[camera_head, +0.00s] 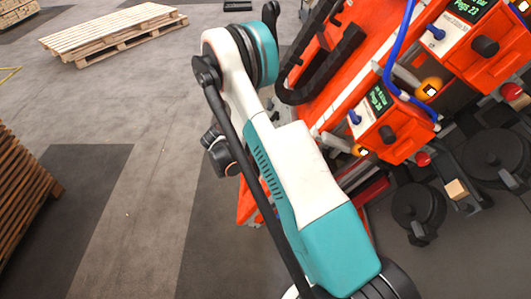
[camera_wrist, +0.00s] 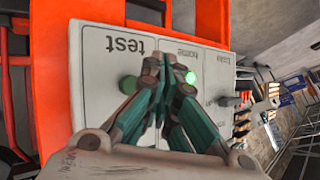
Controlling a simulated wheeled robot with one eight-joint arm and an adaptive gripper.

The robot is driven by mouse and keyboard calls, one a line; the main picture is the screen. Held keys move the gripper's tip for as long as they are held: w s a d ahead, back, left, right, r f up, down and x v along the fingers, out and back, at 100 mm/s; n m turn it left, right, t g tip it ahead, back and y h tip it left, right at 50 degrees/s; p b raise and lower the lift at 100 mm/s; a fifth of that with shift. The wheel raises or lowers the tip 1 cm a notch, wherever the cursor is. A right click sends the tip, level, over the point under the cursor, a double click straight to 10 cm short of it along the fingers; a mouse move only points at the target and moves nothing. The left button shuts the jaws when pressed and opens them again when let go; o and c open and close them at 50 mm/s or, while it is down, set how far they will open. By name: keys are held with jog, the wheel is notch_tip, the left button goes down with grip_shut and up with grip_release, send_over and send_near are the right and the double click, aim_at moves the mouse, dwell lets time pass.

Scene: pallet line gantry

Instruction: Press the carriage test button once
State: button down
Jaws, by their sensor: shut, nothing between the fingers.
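In the wrist view a pale panel (camera_wrist: 95,85) carries labels that appear upside down. The label "test" (camera_wrist: 126,45) is on the left, with a green button (camera_wrist: 128,85) below it. A brighter green button or light (camera_wrist: 190,77) shows under the middle label, which looks like "home". My gripper (camera_wrist: 162,66) is shut and empty. Its fingertips appear between these two green spots and cover part of the panel. I cannot tell whether the tips touch the panel. The head view does not clearly show my gripper or this panel.
In the head view orange machinery (camera_head: 395,140) with small displays, knobs and a blue hose (camera_head: 390,70) fills the right. Stacked wooden boards (camera_head: 20,190) stand at the left edge. A wooden pallet (camera_head: 110,35) lies farther back. The grey floor between is clear.

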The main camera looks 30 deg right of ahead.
jog(key=shift+w+a+r, duration=0.3)
jog(key=shift+w+a, duration=0.05)
jog(key=shift+a, duration=0.15)
jog(key=shift+w+a+r, duration=0.3)
jog(key=shift+a, duration=0.15)
jog(key=shift+r, duration=0.1)
jog(key=s+a+r+n+t+y, duration=0.1)
jog(key=s+a+r+n, duration=0.2)
jog(key=r, duration=0.5)
jog(key=s+a+r+n+y, duration=0.1)
jog(key=s+a+r+n, duration=0.2)
jog(key=r, duration=0.5)
jog(key=s+a+r+n+t+y, duration=0.1)
jog(key=s+a+r+n+y, duration=0.2)
jog(key=r, duration=0.5)
jog(key=s+a+r+n+y, duration=0.1)
jog(key=s+a+r+n, duration=0.1)
jog(key=s+n, duration=0.2)
jog(key=s+a+r+n+t+y, duration=0.1)
jog(key=s+a+r+n, duration=0.2)
jog(key=s, duration=0.8)
jog(key=s+a+r+n+t, duration=0.1)
jog(key=s+a+r+n, duration=0.2)
jog(key=s+n, duration=0.2)
jog(key=s, duration=0.2)
jog(key=shift+s+r+n+y, duration=0.2)
jog(key=shift+s+n+y, duration=0.1)
jog(key=shift+n+y, duration=0.1)
jog(key=shift+a, duration=0.1)
